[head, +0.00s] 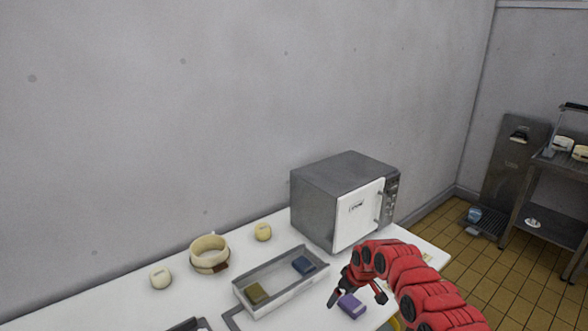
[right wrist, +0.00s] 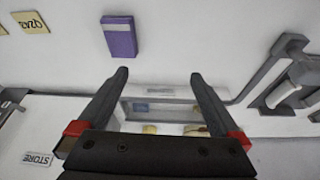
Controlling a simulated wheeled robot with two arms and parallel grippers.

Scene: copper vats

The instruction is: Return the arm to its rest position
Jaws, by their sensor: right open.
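My right arm, in red segments, comes in from the lower right of the head view. Its right gripper (head: 357,296) is open above the white table, with nothing between the fingers. In the right wrist view the two dark fingers of that gripper (right wrist: 160,75) stand wide apart. A purple block (head: 351,305) lies on the table below the gripper in the head view. In the right wrist view the purple block (right wrist: 118,37) lies beyond the fingertips, apart from them. My left gripper is in neither view.
A grey microwave (head: 330,185) with a white door stands behind the arm. A grey tray (head: 290,302) holds an olive block (head: 257,293) and a blue block (head: 303,264). A cream pot (head: 209,251) stands between two small cream objects. A metal shelf (head: 550,205) is far right.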

